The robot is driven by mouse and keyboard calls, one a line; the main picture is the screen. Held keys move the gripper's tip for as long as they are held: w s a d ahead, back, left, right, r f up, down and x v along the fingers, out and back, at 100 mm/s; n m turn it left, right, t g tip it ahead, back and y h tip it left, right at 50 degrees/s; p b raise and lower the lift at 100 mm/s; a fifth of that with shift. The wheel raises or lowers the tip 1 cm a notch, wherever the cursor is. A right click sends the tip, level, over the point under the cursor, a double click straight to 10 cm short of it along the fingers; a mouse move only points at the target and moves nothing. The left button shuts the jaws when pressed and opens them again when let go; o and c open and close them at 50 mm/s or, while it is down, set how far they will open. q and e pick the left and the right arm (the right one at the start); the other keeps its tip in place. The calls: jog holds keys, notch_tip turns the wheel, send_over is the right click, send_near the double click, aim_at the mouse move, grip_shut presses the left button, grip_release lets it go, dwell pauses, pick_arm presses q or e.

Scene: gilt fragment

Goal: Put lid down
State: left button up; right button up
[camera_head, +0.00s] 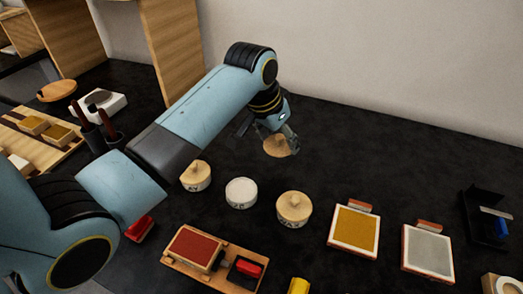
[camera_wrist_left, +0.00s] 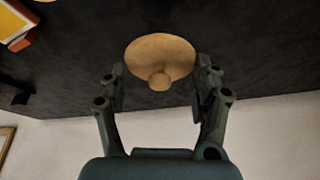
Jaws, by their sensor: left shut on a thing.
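My left gripper (camera_head: 280,132) is shut on a round, light wooden lid (camera_head: 277,147) and holds it above the dark table, behind the row of jars. In the left wrist view the lid (camera_wrist_left: 160,52) sits between the two fingers (camera_wrist_left: 160,75), with its round knob towards the palm. Below stand three small round jars. The middle jar (camera_head: 241,193) has a white top and no wooden lid on it. The left jar (camera_head: 195,177) and the right jar (camera_head: 293,209) each wear a knobbed wooden lid. My right gripper is not in view.
A red pad in a wooden tray (camera_head: 193,248) lies in front of the jars. A gold panel (camera_head: 354,230) and a grey panel (camera_head: 428,252) lie to the right. A dark stand (camera_head: 486,217) is at far right. The table behind the jars is clear.

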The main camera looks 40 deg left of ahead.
pick_arm(q)
send_over(266, 159)
jog(key=s, duration=0.1)
notch_tip(266, 159, down, 2)
jog(key=shift+s+f, duration=0.1)
jog(key=shift+f, duration=0.15)
jog(key=shift+a+f, duration=0.2)
notch_tip(266, 159, down, 4)
jog(key=shift+r, duration=0.25)
jog(key=shift+f, duration=0.2)
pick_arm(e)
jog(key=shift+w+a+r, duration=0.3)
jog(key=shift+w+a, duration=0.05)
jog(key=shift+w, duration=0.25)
pick_arm(q)
jog(key=shift+f, duration=0.15)
jog(key=o, duration=0.9)
